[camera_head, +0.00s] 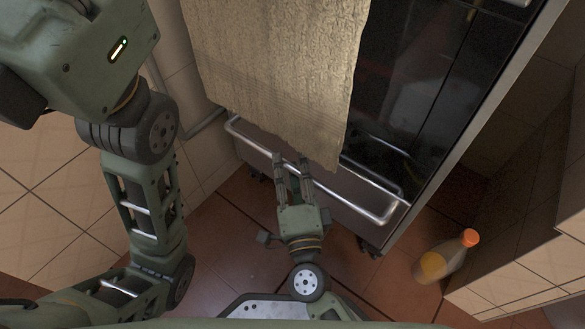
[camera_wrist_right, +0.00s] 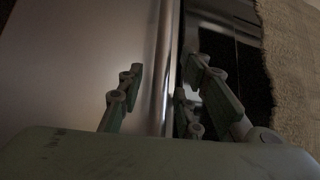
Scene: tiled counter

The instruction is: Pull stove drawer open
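The stove drawer is at the bottom of the stove (camera_head: 425,85), with a long metal bar handle (camera_head: 345,198) along its front. My right gripper (camera_head: 291,163) is at the handle, left of its middle in the head view. In the right wrist view, the handle (camera_wrist_right: 163,70) runs between the spread fingers of my right gripper (camera_wrist_right: 168,95), with gaps visible beside it. The fingers look open and not closed on the bar. The drawer's grey front (camera_wrist_right: 80,65) shows beyond them and looks closed. My left gripper is outside the head view; only its arm shows.
A beige towel (camera_head: 275,65) hangs over the stove front, its lower edge close above my right gripper. A bottle with an orange cap (camera_head: 448,257) stands on the tiled floor at the right, near a tiled wall (camera_head: 525,280). The floor before the drawer is otherwise clear.

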